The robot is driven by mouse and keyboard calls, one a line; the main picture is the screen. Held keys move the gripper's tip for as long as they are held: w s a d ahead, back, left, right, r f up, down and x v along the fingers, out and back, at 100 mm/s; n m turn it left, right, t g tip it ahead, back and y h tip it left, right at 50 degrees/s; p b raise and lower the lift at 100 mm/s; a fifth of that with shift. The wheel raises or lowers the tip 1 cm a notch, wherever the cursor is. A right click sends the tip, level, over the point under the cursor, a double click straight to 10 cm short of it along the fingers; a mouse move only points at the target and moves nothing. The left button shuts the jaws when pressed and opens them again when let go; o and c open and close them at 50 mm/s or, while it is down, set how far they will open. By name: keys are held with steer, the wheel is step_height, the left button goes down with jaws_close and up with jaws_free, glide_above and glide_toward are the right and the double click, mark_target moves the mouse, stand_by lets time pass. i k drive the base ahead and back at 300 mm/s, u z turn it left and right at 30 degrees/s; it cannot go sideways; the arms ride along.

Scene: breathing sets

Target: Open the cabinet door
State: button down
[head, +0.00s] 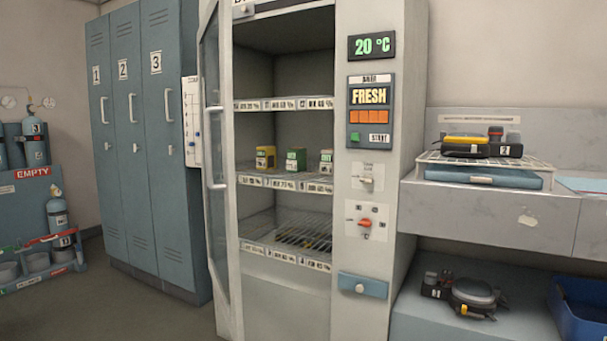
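A tall grey drying cabinet (404,150) stands in the middle of the head view. Its narrow glass door (223,245) is on the left side and stands swung outward, seen nearly edge-on. A long pale vertical bar handle (210,150) is on the door. The cabinet's front is uncovered, and its shelves (285,182) show inside. Several small yellow and green boxes (296,159) stand on the middle shelf. My gripper is not in view.
Blue lockers (125,60) numbered 1 to 3 stand shut at the left. A cylinder rack (30,215) marked EMPTY is at the far left. A grey counter (500,210) with a wire tray (485,163) adjoins the right. Floor (110,305) at front left is clear.

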mark_target(215, 73)
steer(key=z, duration=0.8)
steer(key=i, duration=0.8)
steer(key=u, duration=0.4)
